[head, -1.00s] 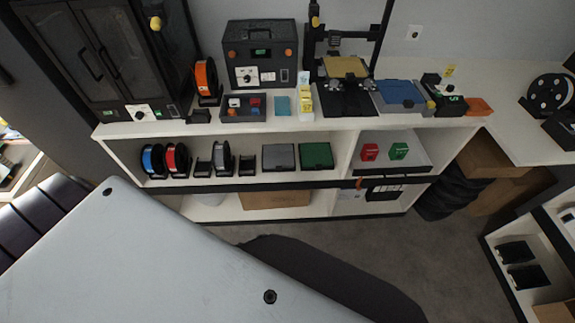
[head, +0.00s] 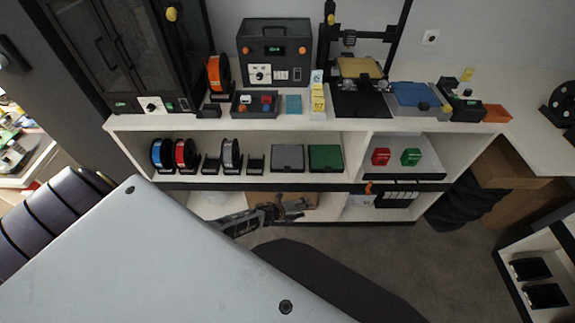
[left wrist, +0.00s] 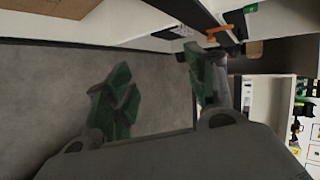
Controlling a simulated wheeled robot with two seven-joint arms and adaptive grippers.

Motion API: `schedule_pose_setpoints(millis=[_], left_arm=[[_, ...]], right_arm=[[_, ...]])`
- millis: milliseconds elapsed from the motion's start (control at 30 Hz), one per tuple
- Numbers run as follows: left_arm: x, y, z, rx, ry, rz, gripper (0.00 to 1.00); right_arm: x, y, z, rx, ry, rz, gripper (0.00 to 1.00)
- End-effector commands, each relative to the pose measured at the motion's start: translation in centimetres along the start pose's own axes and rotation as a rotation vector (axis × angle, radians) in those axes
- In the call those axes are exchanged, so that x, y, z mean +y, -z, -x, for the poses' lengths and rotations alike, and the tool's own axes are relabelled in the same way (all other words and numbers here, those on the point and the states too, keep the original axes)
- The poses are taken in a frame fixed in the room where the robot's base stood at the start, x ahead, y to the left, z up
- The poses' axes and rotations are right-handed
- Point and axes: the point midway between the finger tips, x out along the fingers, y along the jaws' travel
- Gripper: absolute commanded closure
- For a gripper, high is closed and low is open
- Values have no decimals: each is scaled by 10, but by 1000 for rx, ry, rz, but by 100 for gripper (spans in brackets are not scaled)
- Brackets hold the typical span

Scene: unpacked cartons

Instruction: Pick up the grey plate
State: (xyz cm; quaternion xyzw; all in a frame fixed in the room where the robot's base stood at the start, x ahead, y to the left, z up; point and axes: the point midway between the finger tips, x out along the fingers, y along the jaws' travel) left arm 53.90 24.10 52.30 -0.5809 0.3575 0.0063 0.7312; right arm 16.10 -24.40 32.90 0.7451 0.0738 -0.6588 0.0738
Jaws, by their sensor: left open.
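The grey plate (head: 287,158), a dark grey flat square, is on the middle shelf of the white unit. It lies just left of a green plate (head: 325,158). My left gripper (head: 290,208) is below it in the head view, in front of the lower shelf and apart from the plate. In the left wrist view its two green-padded fingers (left wrist: 160,92) are spread with nothing between them. I cannot make out the grey plate in that view. My right gripper is not in view.
Left of the plate stand an empty black holder (head: 257,164) and several spools, including a red one (head: 185,153). Right of the green plate, past a divider, a tray (head: 395,172) holds red and green items. A cardboard box (head: 310,199) is on the lower shelf.

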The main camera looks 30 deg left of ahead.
Motion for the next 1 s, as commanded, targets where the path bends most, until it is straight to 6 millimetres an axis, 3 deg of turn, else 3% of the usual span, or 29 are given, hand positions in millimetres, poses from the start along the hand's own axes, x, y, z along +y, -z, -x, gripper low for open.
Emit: schedule_pose_setpoints(millis=[200, 400, 700, 1000], left_arm=[[-72, 0, -18, 147, 127, -495, 45], [-116, 10, -20, 273, 219, -947, 45], [-143, 16, -10, 462, 306, -1609, 45], [-140, -3, 11, 682, 321, -2236, 45]], right_arm=[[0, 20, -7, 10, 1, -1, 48], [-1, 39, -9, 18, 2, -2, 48], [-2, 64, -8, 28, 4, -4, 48], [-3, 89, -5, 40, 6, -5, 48]])
